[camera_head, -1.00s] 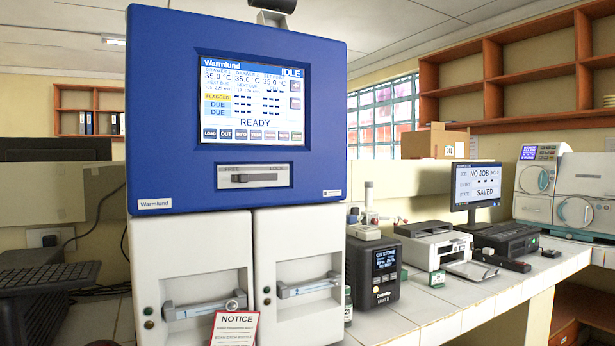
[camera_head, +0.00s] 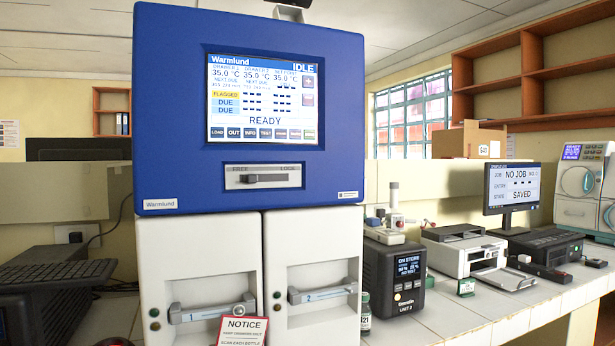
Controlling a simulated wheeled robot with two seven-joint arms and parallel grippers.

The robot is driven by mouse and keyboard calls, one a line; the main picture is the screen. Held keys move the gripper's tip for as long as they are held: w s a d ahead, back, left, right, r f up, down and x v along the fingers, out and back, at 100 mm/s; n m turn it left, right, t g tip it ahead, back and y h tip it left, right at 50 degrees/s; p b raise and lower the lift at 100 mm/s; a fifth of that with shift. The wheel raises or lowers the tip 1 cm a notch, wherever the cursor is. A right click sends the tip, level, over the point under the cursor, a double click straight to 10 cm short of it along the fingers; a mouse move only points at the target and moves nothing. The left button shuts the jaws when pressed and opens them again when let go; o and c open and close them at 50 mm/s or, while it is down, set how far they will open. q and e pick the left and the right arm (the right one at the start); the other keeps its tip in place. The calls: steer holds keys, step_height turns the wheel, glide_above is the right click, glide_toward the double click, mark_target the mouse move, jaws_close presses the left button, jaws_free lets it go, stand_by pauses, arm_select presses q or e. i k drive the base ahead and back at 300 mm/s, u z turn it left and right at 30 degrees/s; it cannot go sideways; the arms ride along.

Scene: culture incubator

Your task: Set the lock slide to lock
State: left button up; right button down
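The lock slide (camera_head: 265,178) is a dark bar in a silver slot plate on the blue front of the incubator (camera_head: 170,110), below its screen. The plate is marked FREE at the left and LOCK at the right. The slide's dark handle sits toward the left, FREE end, with bare slot to its right. The screen (camera_head: 263,100) reads IDLE and READY. Neither of my grippers is in view.
Two white drawers with bar handles (camera_head: 212,309) sit below the blue front, with a NOTICE card (camera_head: 242,330) at the left one. A keyboard (camera_head: 55,275) lies left.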

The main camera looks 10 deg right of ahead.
mark_target(250, 178)
steer(key=u, duration=0.6)
steer(key=k, duration=1.35)
steer(key=u, duration=0.05)
steer(key=i, duration=0.65)
steer(key=z, duration=1.1)
steer(key=i, duration=0.9)
steer(key=z, duration=0.1)
